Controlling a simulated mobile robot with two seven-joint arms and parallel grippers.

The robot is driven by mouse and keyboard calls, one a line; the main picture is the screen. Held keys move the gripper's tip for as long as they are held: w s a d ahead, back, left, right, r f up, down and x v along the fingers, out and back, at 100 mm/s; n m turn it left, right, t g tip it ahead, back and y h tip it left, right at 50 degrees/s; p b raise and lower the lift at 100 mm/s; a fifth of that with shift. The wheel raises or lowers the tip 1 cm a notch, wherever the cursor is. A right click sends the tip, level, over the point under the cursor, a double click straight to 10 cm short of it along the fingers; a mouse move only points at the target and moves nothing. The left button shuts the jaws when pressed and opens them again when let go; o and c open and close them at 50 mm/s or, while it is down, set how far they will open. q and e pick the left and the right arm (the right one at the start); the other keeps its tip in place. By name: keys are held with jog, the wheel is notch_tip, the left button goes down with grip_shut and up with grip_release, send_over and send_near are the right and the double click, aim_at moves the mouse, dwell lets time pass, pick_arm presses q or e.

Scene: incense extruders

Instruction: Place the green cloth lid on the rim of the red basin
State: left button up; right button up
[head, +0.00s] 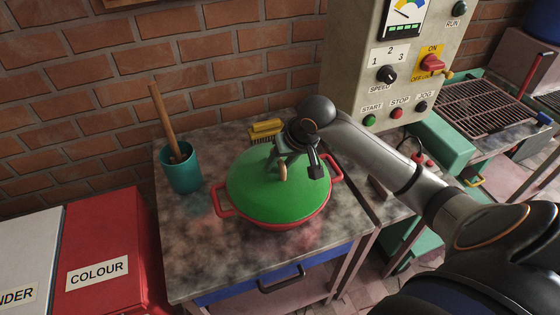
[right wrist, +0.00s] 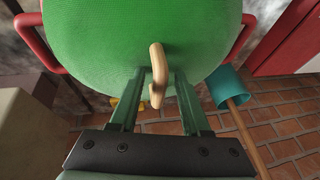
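The green cloth lid (head: 262,195) lies over the red basin (head: 290,224), covering its mouth. A red rim edge shows along the front, and the lid looks about level; the far rim is hidden. The basin's red side handles stick out left and right, and one also shows in the right wrist view (right wrist: 38,52). My right gripper (head: 288,160) is above the lid's middle. In the right wrist view, its two fingers (right wrist: 158,88) stand apart on either side of the lid's wooden handle (right wrist: 157,68), with gaps visible on both sides. My left gripper is not in view.
A teal cup (head: 184,176) with a wooden stick stands left of the basin on the stained table (head: 205,262). A yellow object (head: 264,129) lies behind the basin. A control box (head: 350,80) stands at the back right. The table's front left is clear.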

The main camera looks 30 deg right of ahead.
jog(key=v, duration=1.2)
jog(key=shift+r, duration=0.15)
jog(key=shift+s, duration=0.1)
dwell(0.3)
